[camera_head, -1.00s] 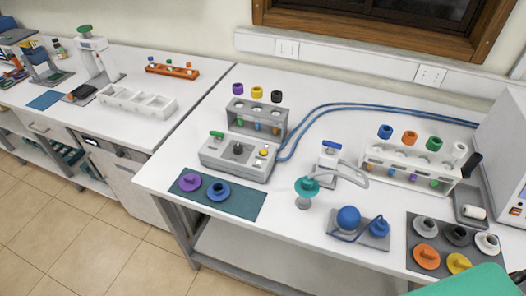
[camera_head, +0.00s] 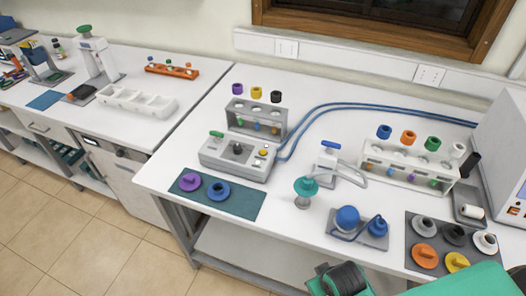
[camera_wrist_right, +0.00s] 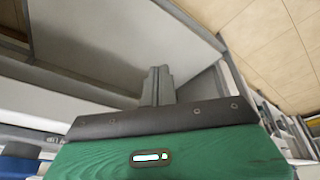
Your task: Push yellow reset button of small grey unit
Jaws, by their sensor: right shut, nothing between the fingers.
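The small grey unit (camera_head: 236,158) stands near the middle of the table in the head view. Its yellow button (camera_head: 264,153) is at the right of its top face, with a dark round knob (camera_head: 238,149) in the middle and a green switch (camera_head: 216,135) at the left. My green and black right arm shows at the bottom right of the head view, well apart from the unit, with its fingertips out of that view. In the right wrist view my right gripper (camera_wrist_right: 158,72) is shut and empty. My left gripper is not in view.
A teal mat (camera_head: 238,202) with purple and blue knobs lies in front of the unit. A tube rack (camera_head: 256,112) stands behind it. Blue hoses run to its right. A teal-topped stand (camera_head: 306,188) and a blue bulb pump (camera_head: 348,218) stand between unit and arm.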

